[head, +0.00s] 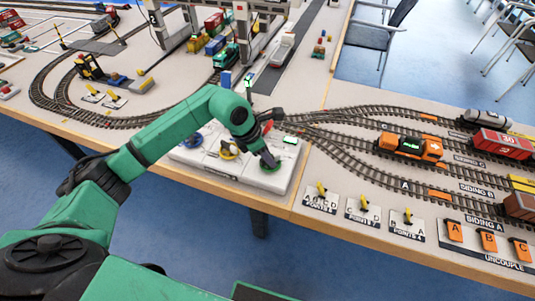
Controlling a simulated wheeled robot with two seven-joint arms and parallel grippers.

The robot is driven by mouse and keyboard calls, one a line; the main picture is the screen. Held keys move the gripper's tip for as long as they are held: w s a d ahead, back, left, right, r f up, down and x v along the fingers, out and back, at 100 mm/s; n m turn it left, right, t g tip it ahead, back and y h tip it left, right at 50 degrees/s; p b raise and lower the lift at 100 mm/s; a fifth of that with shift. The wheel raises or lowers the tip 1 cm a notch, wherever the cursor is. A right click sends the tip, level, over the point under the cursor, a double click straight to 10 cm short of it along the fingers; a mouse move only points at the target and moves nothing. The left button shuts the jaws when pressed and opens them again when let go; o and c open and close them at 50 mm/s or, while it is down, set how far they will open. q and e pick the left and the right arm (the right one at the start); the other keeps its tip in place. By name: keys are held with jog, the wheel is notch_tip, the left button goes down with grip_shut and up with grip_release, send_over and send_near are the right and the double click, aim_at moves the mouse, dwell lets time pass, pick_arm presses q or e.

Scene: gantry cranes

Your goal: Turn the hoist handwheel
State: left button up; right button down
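A white control console (215,170) stands near the table's front edge. On it sit a blue handwheel (192,140), a yellow handwheel (229,151) and a green handwheel (269,166). A red part (266,126) shows behind my wrist. I cannot read which wheel is labelled hoist. My green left arm reaches in from the left, and my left gripper (267,156) points down at the green wheel. It hides part of that wheel. The fingers are too small and dark to tell whether they are open, shut or touching it. My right gripper is not in view.
Gantry crane legs (245,35) stand behind the console. Model tracks run left and right of it, with an orange locomotive (410,147) at right. Point levers (363,211) and orange uncouple buttons (488,240) line the right front edge. Chairs (380,30) stand beyond the table.

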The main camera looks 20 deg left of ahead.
pick_arm(q)
grip_shut()
jog(key=shift+n, duration=0.3)
jog(key=n+t+y+b, duration=0.1)
jog(key=n+b, duration=0.1)
jog(key=n, duration=0.2)
jog(key=shift+d, duration=0.15)
jog(key=n+y+b, duration=0.1)
jog(key=n, duration=0.1)
jog(key=n+y+b, duration=0.1)
jog(key=n, duration=0.1)
jog(key=shift+s+d+r+n+t, duration=0.1)
jog(key=shift+d+n+t, duration=0.05)
jog(key=shift+n+t, duration=0.25)
